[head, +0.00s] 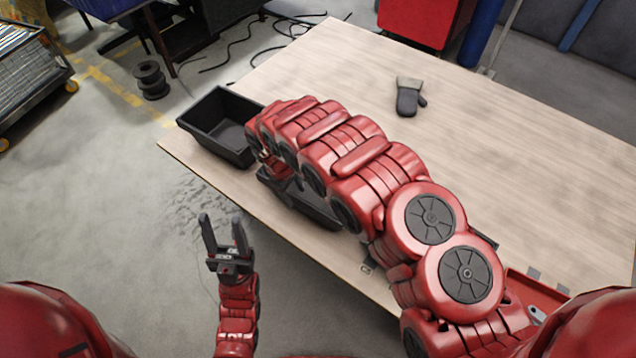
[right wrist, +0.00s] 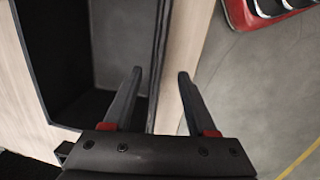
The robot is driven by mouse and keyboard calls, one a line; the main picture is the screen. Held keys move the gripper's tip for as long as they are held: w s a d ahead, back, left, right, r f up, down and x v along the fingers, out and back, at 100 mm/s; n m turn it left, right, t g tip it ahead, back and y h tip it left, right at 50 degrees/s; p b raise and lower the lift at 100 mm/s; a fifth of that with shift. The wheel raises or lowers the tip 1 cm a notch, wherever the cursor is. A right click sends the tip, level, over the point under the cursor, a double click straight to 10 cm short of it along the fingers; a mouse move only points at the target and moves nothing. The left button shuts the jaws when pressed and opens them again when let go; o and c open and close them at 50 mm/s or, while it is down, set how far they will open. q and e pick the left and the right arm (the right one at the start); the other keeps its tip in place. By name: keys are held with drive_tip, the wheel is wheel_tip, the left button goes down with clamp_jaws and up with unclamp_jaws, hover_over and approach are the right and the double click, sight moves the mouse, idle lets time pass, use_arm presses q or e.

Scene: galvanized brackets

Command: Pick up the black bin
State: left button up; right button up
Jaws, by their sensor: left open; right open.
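A black bin (head: 208,148), an open rectangular box, stands on the left end of the wooden table in the head view. A second black bin (head: 318,212) shows in part beneath my right arm, near the table's front edge. My right gripper (right wrist: 159,73) is open and empty. In the right wrist view its fingers lie on either side of the wall of a black bin (right wrist: 60,65); contact cannot be told. In the head view my right arm mostly hides this gripper. My left gripper (head: 222,228) is open and empty, in front of the table, pointing up in the picture.
The wooden table (head: 520,170) is largely clear on its far side, with a dark glove (head: 409,97) on it. A red tray (head: 540,290) lies at the near right. Black spools (head: 150,80) and cables are on the floor beyond the table.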

sight(297, 197)
drive_tip(key=shift+w+d+f+p, duration=0.1)
drive_tip(key=shift+d+f+p, duration=0.05)
drive_tip(key=shift+f+p, duration=0.55)
wheel_tip(297, 197, down, 2)
drive_tip(key=shift+d, duration=0.15)
drive_tip(key=shift+w+d+f+p, duration=0.15)
drive_tip(key=shift+f+p, duration=0.25)
drive_tip(key=shift+f, duration=0.35)
clamp_jaws()
idle(0.4)
